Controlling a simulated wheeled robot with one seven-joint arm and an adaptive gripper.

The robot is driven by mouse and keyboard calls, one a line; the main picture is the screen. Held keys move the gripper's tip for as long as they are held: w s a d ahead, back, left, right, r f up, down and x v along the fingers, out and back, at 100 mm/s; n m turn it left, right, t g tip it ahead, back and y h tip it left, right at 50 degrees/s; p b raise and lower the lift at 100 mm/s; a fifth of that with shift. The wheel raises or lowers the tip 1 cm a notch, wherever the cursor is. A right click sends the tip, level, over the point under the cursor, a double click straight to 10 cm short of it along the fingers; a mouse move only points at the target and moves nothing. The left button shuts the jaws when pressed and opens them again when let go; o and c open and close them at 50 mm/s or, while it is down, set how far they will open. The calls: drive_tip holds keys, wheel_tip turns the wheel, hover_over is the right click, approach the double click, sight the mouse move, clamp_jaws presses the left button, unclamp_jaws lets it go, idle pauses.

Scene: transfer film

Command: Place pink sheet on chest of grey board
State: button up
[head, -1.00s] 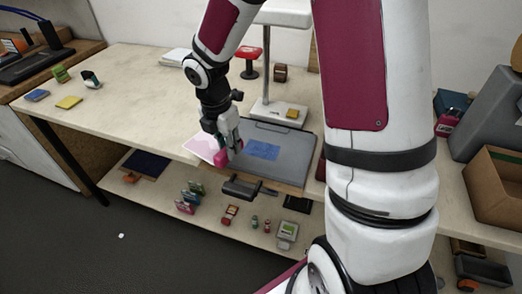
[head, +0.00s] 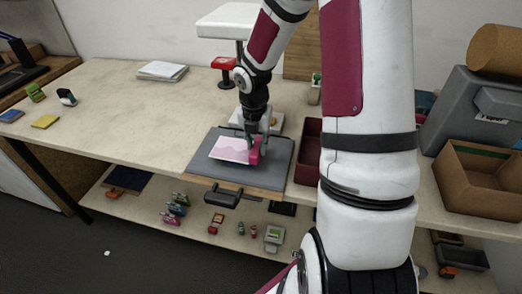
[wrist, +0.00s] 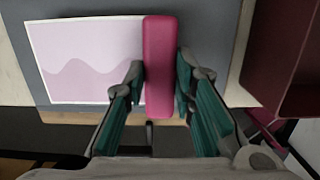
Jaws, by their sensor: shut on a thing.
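The pink sheet (head: 228,149) is pale with a wavy band and has a thick bright-pink bar along its right edge. My gripper (head: 257,142) is shut on this bar. In the wrist view, the green fingers of my gripper (wrist: 160,78) press on both sides of the bar, and the sheet (wrist: 90,60) extends left. The sheet is over the middle of the grey board (head: 279,167), roughly level; I cannot tell whether it touches. The board also shows in the wrist view (wrist: 218,55). The board's blue patch is hidden.
A dark red tray (head: 305,170) stands just right of the board. A lamp-like stand (head: 228,22) rises behind it. A cardboard box (head: 480,185) is at the far right. The table's left part is mostly clear. Several small items lie on the lower shelf.

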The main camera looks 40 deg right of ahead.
drive_tip(key=shift+d+f, duration=0.15)
drive_tip(key=shift+d, duration=0.3)
drive_tip(key=shift+f, duration=1.7)
drive_tip(key=o, duration=1)
drive_tip(key=shift+f, duration=0.1)
